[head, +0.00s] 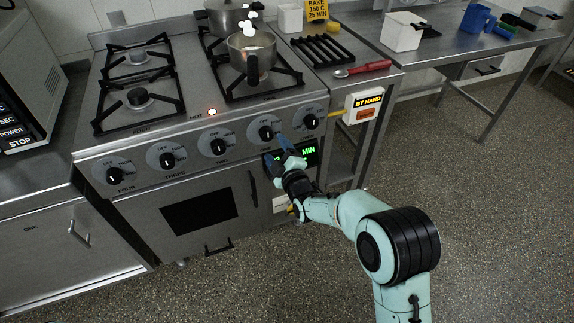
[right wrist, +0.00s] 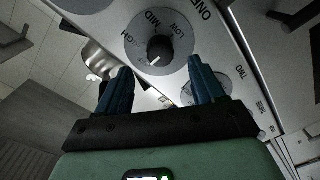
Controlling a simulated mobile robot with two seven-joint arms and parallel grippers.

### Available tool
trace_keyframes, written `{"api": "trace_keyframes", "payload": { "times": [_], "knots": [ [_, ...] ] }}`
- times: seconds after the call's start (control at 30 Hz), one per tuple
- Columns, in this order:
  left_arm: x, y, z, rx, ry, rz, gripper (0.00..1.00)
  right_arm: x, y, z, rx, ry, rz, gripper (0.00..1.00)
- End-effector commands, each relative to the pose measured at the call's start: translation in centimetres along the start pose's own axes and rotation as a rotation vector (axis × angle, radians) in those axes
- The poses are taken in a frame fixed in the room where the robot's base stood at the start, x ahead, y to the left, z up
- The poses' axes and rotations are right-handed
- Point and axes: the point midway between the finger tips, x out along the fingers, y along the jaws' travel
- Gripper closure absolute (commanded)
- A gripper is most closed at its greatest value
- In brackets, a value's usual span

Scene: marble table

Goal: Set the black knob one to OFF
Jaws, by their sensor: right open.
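The black knob one (head: 266,133) is on the stove's front panel, second from the right. In the right wrist view the black knob (right wrist: 160,48) sits on a round grey dial with LOW, MID and HIGH, next to the word ONE. In the wrist view the fingers (right wrist: 162,85) are apart, either side of the knob's line. My left gripper is not in view.
Other black knobs sit along the panel, such as knob two (head: 218,147) and the rightmost knob (head: 311,121). A pot (head: 251,45) stands on the right burner. A red-handled ladle (head: 364,69) lies at right.

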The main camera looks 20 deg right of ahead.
Motion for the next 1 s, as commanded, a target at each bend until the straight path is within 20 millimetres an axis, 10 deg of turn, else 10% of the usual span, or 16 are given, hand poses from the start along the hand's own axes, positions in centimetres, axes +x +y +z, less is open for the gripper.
{"api": "trace_keyframes", "payload": {
  "times": [0.4,1.0],
  "knots": [
    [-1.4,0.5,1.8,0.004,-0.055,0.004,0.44,-7.2,0.1,0.0,-0.001,-0.001,0.000,0.32],
    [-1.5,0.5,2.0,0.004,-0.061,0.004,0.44,-7.8,0.0,0.0,-0.001,0.000,0.000,0.32]
  ]
}}
